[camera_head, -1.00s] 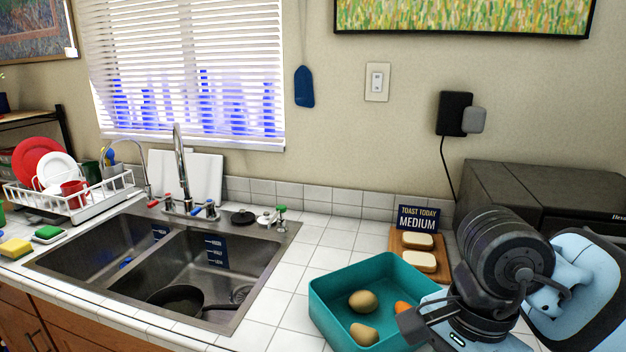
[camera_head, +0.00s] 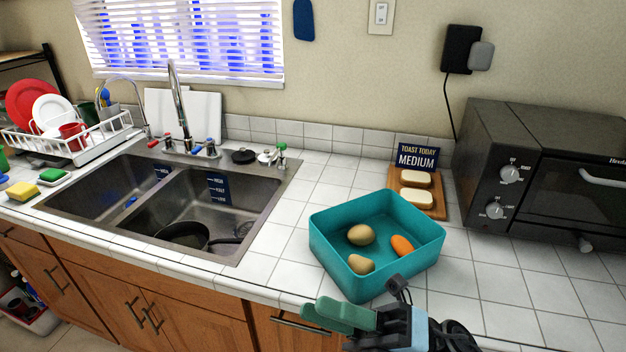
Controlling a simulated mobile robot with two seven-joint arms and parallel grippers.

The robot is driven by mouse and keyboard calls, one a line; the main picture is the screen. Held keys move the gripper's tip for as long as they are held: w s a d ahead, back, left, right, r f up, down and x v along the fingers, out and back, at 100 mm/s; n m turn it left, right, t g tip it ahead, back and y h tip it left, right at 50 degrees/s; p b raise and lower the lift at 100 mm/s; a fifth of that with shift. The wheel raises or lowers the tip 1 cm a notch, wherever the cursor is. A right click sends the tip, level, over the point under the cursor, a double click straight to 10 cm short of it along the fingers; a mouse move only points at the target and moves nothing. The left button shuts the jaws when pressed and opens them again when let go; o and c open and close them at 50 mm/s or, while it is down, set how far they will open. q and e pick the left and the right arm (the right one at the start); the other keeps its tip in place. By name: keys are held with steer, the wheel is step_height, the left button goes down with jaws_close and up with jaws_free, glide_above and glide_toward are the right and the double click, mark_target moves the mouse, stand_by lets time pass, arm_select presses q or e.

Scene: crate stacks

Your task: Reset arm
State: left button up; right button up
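My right gripper (camera_head: 342,316) is at the bottom of the head view, in front of the counter's front edge and just below the teal bin. Its green finger parts point to the left, and its dark wrist runs off the bottom edge. I see no object in it, but the gap between its fingers cannot be made out. My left gripper is not in view.
The teal bin (camera_head: 335,259) holds two potato-like items (camera_head: 361,235) and a carrot (camera_head: 402,245). A toaster oven (camera_head: 540,180) stands at right, bread slices on a board (camera_head: 435,208) behind the bin. The sink (camera_head: 262,216) lies left. Counter right of the bin is clear.

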steer(key=w+d+f+m+t+h, duration=0.2)
steer(key=d+f+m+t+h, duration=0.45)
steer(key=m, duration=0.65)
steer(key=w+d+f+m+t+h, duration=0.25)
steer(key=f+m+t+h, duration=0.55)
steer(key=f+m+t, duration=0.4)
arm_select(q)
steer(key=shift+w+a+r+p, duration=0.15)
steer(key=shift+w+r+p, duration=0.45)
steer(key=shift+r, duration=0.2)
arm_select(e)
steer(key=s+d+f+m+g+h, duration=0.4)
steer(key=s+f+m+g, duration=0.1)
steer(key=s+f, duration=0.5)
steer(key=s+d+f+m+g+h, duration=0.3)
steer(key=s+d+f+m+g, duration=0.2)
steer(key=s+f, duration=0.5)
step_height(320, 180, down, 2)
steer(key=shift+m+h, duration=0.35)
steer(key=shift+m, duration=0.85)
steer(key=shift+s+d+g, duration=0.1)
steer(key=shift+g, duration=0.15)
